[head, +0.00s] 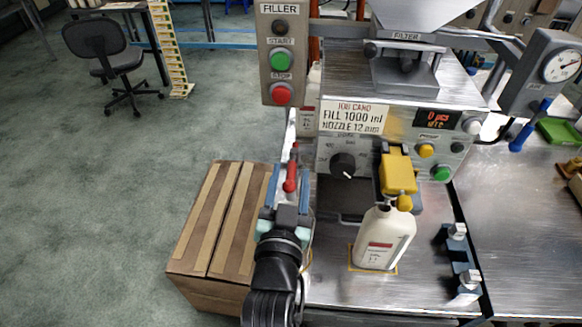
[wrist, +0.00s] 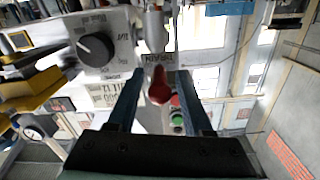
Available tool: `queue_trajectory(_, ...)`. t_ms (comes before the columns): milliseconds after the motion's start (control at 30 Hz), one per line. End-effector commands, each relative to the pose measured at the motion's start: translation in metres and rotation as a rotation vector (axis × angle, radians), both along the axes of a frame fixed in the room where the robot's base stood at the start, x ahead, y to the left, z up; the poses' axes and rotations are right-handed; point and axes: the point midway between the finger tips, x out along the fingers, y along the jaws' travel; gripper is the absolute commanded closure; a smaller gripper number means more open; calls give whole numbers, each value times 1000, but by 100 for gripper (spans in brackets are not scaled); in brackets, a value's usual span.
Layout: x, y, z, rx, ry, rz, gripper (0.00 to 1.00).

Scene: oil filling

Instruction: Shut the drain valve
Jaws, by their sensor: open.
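The drain valve has a red handle (head: 290,177) at the left side of the filler machine, in line with my gripper. My gripper (head: 288,182) is open, with one finger on either side of the handle in the picture. It also shows in the wrist view (wrist: 158,80). I see no finger touching the handle. How deep the handle sits between the fingers, and the valve body's lower part, I cannot tell.
A white bottle (head: 383,240) stands under the yellow nozzle (head: 397,172) right of my arm. A black dial (head: 343,166) is on the machine front. A cardboard box (head: 207,235) stands left of my arm. The floor (head: 90,190) farther left is clear.

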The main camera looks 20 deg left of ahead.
Motion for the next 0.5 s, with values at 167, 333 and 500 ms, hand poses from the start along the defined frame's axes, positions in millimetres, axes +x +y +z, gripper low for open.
queue_trajectory(167, 12, 3, 1, 0, 0, 0, 49)
queue_trajectory(333, 14, 4, 0, 0, 0, 0, 49)
queue_trajectory(500, 14, 4, 0, 1, 0, 0, 53)
